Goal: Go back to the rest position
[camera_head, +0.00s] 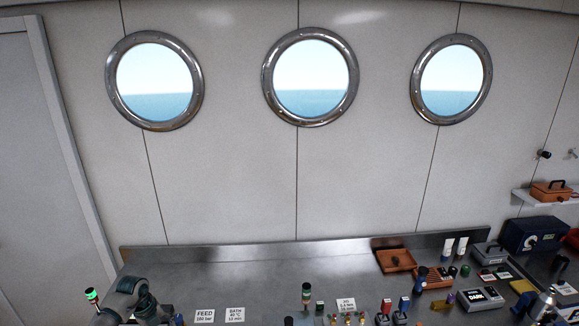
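A grey jointed part with dark teal ends shows at the bottom left, over the front of the steel bench (265,270). I take it for a link of my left arm, but I cannot be sure. No fingers of my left gripper show in the head view. My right gripper does not show either. On the bench stand a white card reading FEED (204,315) and a white card reading BATH (235,314). The lower edge of the picture cuts off the front of the bench.
A brown tray (396,260), a brown rack (432,278), white bottles (448,249) and a grey device with a display (481,298) crowd the right side. A dark blue box (533,235) stands at the far right. The bench's back left is clear.

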